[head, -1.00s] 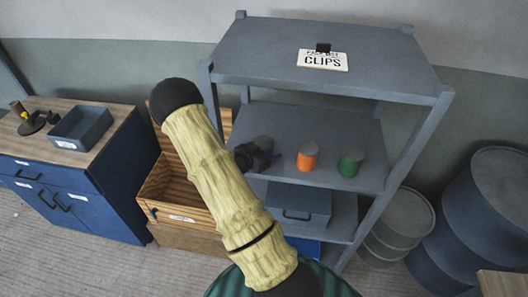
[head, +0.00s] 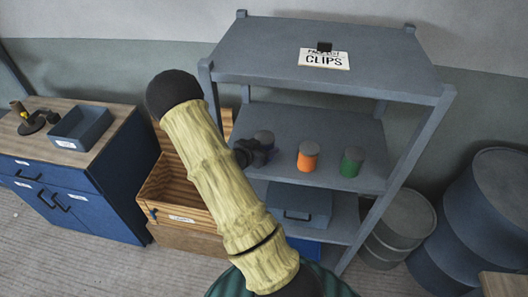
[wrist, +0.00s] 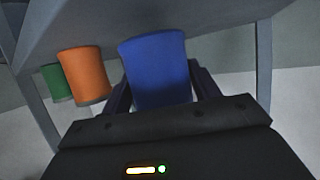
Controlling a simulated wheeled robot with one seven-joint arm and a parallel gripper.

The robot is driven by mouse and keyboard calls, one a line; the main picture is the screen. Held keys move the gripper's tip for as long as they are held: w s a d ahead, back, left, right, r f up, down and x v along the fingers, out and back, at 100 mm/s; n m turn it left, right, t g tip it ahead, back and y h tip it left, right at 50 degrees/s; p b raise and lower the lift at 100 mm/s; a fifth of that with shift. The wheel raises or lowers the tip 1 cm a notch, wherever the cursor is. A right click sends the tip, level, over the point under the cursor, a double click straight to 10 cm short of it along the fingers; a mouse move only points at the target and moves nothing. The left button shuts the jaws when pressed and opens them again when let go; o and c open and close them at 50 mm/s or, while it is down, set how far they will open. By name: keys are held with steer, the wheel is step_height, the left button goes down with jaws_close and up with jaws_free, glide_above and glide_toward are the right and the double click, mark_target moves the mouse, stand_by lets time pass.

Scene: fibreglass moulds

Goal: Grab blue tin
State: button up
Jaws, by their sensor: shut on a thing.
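The blue tin (wrist: 157,68) stands between my gripper's fingers in the wrist view, one finger on each side. My gripper (wrist: 160,88) is shut on it. In the head view my gripper (head: 252,153) is at the left of the middle shelf. The tin's grey top (head: 264,137) shows just behind it, while most of its blue side is hidden there. I cannot tell whether the tin touches the shelf or is slightly raised.
An orange tin (head: 308,157) and a green tin (head: 351,162) stand to the right on the same middle shelf (head: 330,125). The upper shelf board (head: 270,50) and the posts (head: 400,150) frame the space. A wooden crate (head: 180,195) is at left.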

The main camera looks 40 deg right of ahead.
step_height(320, 180, up, 8)
steer(key=shift+f+b, duration=0.1)
steer(key=shift+b, duration=0.65)
